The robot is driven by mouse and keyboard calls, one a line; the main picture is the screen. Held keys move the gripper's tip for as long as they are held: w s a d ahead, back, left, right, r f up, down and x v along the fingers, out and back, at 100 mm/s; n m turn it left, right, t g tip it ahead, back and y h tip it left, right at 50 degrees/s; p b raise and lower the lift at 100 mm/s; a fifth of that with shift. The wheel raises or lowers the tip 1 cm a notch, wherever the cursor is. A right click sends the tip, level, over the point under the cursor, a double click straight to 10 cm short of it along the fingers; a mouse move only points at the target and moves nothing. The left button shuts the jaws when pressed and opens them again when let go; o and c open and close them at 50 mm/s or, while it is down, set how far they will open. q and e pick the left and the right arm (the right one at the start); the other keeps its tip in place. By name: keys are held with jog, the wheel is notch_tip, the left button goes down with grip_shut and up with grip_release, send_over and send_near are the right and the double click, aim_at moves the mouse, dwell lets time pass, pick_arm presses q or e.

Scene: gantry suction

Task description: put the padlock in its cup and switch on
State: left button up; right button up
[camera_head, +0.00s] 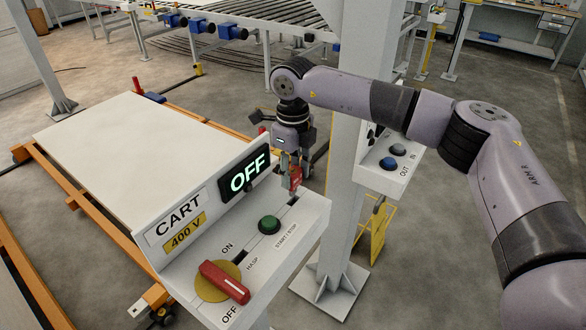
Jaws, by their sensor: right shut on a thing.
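My right gripper (291,162) points down over the far right end of the grey control box (317,212). It is shut on the small red padlock (296,178). The fingers hide part of the padlock. A dark spot shows on the box top just below it; I cannot tell whether this is the cup or whether the padlock touches it. The red rotary switch handle (224,281) sits on a yellow disc, its end toward the OFF mark. The display (245,174) reads OFF. My left gripper is not in view.
A green start/stop button (269,224) stands between switch and padlock. A grey post (346,195) rises close right of the box, with an OUT/IN button box (388,163) on it. A white-topped cart (125,150) with orange rails lies left. A roller conveyor (270,12) stands behind.

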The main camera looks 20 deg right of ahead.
aim_at(293, 187)
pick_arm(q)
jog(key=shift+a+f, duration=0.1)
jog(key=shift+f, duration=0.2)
pick_arm(e)
jog(key=shift+f, duration=0.35)
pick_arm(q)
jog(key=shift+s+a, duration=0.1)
pick_arm(e)
jog(key=shift+f, duration=0.1)
jog(key=shift+f, duration=0.15)
jog(key=shift+f+b, duration=1.55)
jog(key=shift+f, duration=0.3)
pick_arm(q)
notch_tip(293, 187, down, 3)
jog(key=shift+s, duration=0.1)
pick_arm(e)
jog(key=o, duration=1.3)
notch_tip(293, 187, up, 12)
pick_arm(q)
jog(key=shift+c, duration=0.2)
